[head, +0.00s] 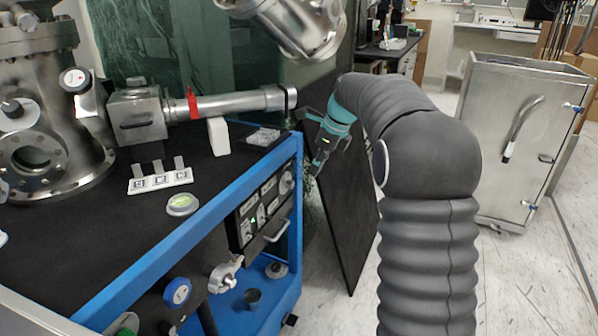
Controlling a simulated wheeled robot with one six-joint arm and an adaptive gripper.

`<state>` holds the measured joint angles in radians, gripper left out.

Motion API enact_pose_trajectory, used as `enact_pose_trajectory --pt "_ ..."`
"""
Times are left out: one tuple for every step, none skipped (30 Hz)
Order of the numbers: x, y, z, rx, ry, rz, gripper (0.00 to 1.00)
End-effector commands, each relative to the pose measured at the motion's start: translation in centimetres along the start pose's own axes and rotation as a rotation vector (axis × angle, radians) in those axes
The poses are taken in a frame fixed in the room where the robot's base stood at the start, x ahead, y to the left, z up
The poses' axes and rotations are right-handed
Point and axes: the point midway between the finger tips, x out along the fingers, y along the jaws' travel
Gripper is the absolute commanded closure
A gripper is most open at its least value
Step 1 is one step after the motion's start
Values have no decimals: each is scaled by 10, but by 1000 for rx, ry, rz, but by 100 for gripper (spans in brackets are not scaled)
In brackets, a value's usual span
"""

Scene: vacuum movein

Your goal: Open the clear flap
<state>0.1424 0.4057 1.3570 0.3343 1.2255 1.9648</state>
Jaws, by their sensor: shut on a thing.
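A steel tube (235,104) runs to the right from the chamber, and its flanged end (287,97) faces my arm. My gripper (311,142), with a teal wrist, is just right of and below this end, beyond the cart's right edge. Its jaws are shut on what seems to be the clear flap by the tube end. The flap is see-through and small here, so I cannot make out its outline or how far it is swung.
A dark panel (342,200) leans close behind my gripper, right of the blue-framed cart (180,250). On the cart's black top are a white holder (160,181) with upright pieces and a round disc (182,204). A steel cabinet (520,130) stands at the right, with free floor before it.

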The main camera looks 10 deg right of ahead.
Motion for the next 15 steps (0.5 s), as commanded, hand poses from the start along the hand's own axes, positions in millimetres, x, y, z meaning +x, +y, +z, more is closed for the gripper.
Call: enact_pose_trajectory --pt "-2 -2 -2 4 7 -2 100" --pt "-3 -3 -3 7 12 -2 100" --pt "-4 -4 -4 10 17 -3 100" --pt "-4 -5 -5 12 20 -4 100" --pt "-5 -5 -6 13 22 -5 100" --pt "-5 -6 -6 14 24 -5 100" --pt "-5 -6 -6 15 25 -5 100" --pt "-5 -6 -6 15 26 -5 100" --pt "-5 -6 -6 15 26 -5 100" --pt "-5 -6 -6 15 26 -5 100" --pt "-5 -6 -6 15 26 -5 100" --pt "-5 -6 -6 15 26 -5 100" --pt "-5 -6 -6 14 26 -5 100" --pt "-5 -6 -6 14 26 -5 100" --pt "-5 -6 -6 14 26 -5 100"
